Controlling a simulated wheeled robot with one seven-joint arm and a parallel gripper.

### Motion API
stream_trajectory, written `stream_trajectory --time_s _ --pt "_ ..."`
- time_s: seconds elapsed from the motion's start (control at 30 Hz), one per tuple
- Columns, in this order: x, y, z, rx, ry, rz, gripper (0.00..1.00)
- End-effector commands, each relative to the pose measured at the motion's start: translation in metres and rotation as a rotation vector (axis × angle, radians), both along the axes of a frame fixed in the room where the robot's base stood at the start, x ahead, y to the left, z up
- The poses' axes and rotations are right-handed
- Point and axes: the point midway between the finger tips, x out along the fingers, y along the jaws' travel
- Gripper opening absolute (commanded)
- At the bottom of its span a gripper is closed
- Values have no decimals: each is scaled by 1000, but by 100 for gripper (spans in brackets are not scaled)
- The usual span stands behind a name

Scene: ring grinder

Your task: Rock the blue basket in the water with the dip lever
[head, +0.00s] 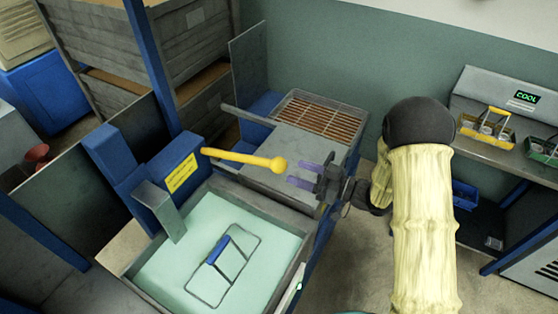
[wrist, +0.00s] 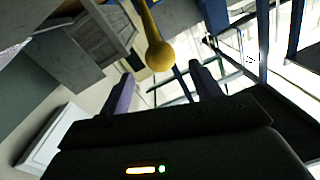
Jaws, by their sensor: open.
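The dip lever is a yellow rod with a ball end (head: 278,164), sticking out to the right from a blue housing (head: 173,165) beside the tank. In the wrist view the lever's ball (wrist: 160,56) shows ahead, between the lines of the two fingers. My gripper (head: 300,174) is open and empty, its purple fingertips just right of the ball and apart from it. The fingers also show in the wrist view (wrist: 160,82). The blue basket shows as a blue handle (head: 218,249) and a thin wire frame (head: 223,265) in the pale water (head: 190,260); its lower part is hidden.
The tank's grey rim (head: 268,205) lies below the lever. A brown grate (head: 318,118) sits behind it. A bench on the right holds a yellow basket (head: 487,130) near a panel reading COOL (head: 525,97). A blue bin (head: 465,196) stands lower.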

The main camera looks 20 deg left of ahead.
Motion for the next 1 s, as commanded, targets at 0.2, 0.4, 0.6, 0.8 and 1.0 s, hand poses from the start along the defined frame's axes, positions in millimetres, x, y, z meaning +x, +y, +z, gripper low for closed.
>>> stream_trajectory --time_s 0.2,0.4,0.6,0.8,1.0 --pt "-1 40 3 0 0 4 64" --pt "0 65 2 0 -1 2 64" --pt "1 71 0 1 0 -1 64" --pt "1 70 0 1 0 0 56" --pt "1 70 0 1 -1 -1 16"
